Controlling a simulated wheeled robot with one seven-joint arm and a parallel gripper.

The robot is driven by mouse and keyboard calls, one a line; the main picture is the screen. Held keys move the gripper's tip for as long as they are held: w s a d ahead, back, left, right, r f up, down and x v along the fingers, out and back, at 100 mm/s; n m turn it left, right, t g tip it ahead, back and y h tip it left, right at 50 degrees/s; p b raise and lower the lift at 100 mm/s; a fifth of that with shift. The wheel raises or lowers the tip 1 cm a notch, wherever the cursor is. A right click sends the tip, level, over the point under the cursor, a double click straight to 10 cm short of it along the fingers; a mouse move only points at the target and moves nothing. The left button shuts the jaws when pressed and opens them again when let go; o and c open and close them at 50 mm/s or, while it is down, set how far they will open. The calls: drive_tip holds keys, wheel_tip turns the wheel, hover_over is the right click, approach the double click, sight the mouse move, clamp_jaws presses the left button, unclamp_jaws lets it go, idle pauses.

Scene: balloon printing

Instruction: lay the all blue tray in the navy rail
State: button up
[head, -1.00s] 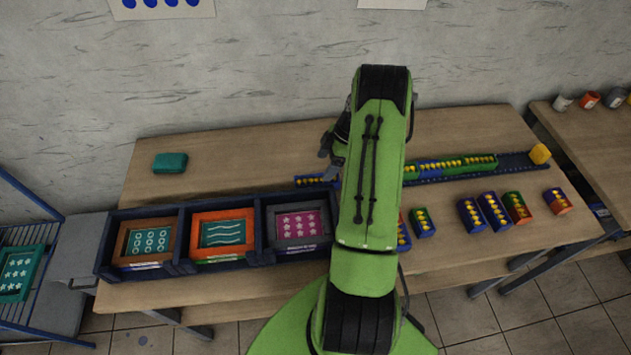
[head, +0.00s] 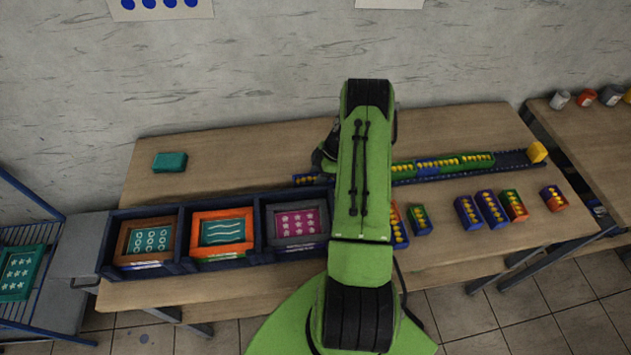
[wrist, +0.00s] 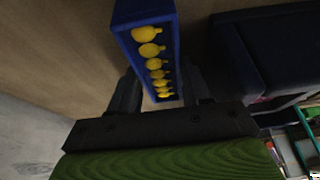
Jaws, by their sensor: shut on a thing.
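My gripper (wrist: 160,95) is shut on an all blue tray (wrist: 143,14) holding a row of yellow balloon shapes, as the wrist view shows. In the head view my arm hides most of the gripper. A short blue end with yellow bits (head: 303,180) shows left of my arm, seemingly the same tray. Whether the tray rests on the table is unclear. The navy rail (head: 518,158) runs along the back right of the table. Green and blue trays (head: 437,167) sit in it end to end, and its right part is empty. Its left part is hidden behind my arm.
A navy crate (head: 186,252) with three framed prints stands at the front left, close to the gripper. Several loose trays (head: 491,208) lie at the front right. A yellow block (head: 537,152) stands at the rail's right end. A teal block (head: 170,162) lies at the back left.

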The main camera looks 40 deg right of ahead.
drive_tip(key=shift+c, duration=1.4)
wheel_tip(320, 180, up, 10)
drive_tip(key=shift+b, duration=0.35)
